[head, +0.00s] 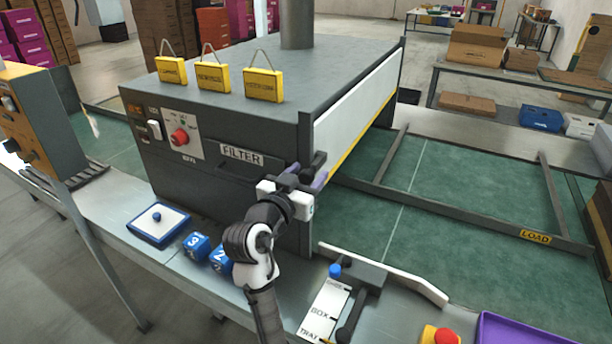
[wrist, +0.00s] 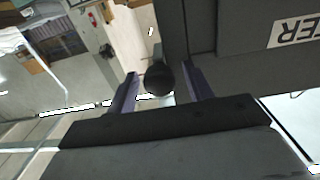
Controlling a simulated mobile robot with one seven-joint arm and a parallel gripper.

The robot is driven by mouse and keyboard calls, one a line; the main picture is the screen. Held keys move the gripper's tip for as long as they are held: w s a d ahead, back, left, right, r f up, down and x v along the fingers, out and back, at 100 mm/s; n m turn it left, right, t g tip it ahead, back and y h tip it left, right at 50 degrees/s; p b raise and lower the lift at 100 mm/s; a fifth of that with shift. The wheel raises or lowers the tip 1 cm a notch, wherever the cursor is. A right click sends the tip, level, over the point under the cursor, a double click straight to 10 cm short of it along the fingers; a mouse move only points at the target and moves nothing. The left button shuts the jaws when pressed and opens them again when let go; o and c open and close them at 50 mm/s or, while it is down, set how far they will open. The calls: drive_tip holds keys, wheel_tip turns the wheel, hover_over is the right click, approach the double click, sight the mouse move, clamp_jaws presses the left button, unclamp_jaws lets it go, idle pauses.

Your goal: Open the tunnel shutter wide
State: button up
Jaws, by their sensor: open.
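The tunnel is a dark grey box with a FILTER label (head: 241,155) on its front. Its shutter (head: 360,100) is a white panel with a yellow lower edge on the right end. It covers much of that end; how much gap lies beneath it is unclear. My gripper (head: 304,178) is at the near lower corner of the shutter, with its purple fingers apart. In the wrist view a round black knob (wrist: 158,78) shows between the spread fingers of my gripper (wrist: 160,88). Whether they touch it is unclear.
A green conveyor (head: 460,230) with a grey frame and LOAD label (head: 535,237) runs right from the tunnel. Blue number blocks (head: 196,246), a blue-rimmed tray (head: 158,224), a box-tray card (head: 324,311) and a red button (head: 445,337) sit along the near counter.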

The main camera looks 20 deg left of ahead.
drive_tip(key=s+b, duration=0.4)
drive_tip(key=s, duration=0.9)
drive_tip(key=shift+s+a, duration=0.2)
drive_tip(key=shift+s, duration=0.2)
